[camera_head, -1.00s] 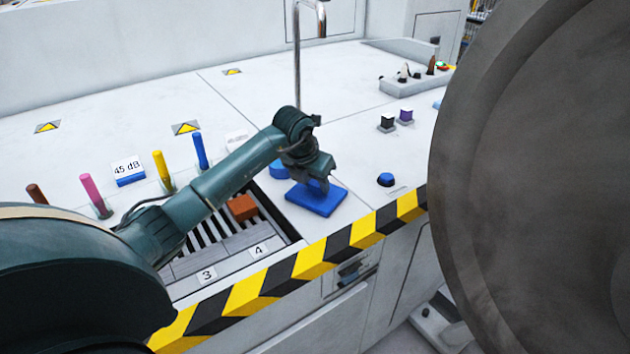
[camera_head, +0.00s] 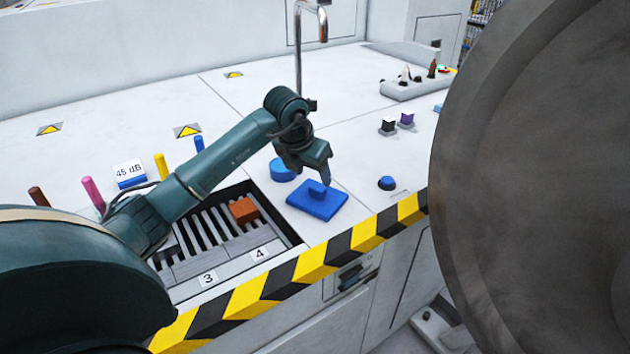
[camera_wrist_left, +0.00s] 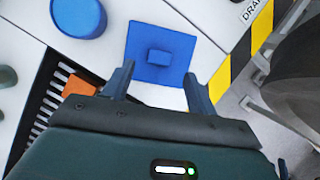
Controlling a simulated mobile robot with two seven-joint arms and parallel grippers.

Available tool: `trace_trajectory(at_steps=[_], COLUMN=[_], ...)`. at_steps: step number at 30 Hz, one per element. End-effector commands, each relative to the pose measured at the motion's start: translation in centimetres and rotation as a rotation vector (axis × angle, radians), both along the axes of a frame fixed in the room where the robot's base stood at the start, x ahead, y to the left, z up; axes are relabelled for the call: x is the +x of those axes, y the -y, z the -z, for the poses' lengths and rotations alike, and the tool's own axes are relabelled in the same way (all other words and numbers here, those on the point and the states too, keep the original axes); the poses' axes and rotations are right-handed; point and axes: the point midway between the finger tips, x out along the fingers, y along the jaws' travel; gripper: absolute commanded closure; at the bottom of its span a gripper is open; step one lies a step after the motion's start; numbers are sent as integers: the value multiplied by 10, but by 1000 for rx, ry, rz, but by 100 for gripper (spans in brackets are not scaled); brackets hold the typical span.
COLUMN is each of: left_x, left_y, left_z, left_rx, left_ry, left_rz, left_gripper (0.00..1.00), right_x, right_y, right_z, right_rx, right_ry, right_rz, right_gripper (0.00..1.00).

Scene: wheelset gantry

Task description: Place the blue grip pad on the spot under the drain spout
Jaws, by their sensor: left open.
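The blue grip pad (camera_head: 312,207), a flat blue square with a small raised block, lies on the white bench near the striped front edge. It also shows in the left wrist view (camera_wrist_left: 179,55). My left gripper (camera_head: 322,180) is open just above the pad. In the left wrist view its fingertips (camera_wrist_left: 158,75) are apart, with the raised block between and a little beyond them; nothing is held. A chrome spout (camera_head: 298,60) stands at the back of the bench with a hooked top. I cannot make out a marked spot under it. My right gripper is not in view.
A slotted bay (camera_head: 215,228) with an orange block (camera_head: 243,209) lies left of the pad. A round blue piece (camera_head: 283,170) stands behind the pad. Coloured pegs (camera_head: 160,166) stand at left. A large grey wheel (camera_head: 540,190) blocks the right. Bench around the spout is clear.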

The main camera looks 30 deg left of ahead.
Motion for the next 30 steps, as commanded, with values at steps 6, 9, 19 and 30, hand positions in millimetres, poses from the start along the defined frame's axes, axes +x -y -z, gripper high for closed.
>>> trace_trajectory(at_steps=[6, 9, 19, 30], left_x=[-16, -21, -25, -107], left_y=[-1, 0, 3, 233], left_z=[-41, -52, -58, 1], left_rx=[3, 1, -9, -963], left_ry=[2, 2, -1, -28], left_rz=[0, 0, 8, 361], left_gripper=[42, 42, 42, 42], right_x=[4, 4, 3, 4], right_y=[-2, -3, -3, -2], right_z=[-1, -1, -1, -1], right_rx=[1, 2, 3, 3], right_ry=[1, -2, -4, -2], right_rz=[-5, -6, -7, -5], right_gripper=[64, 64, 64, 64])
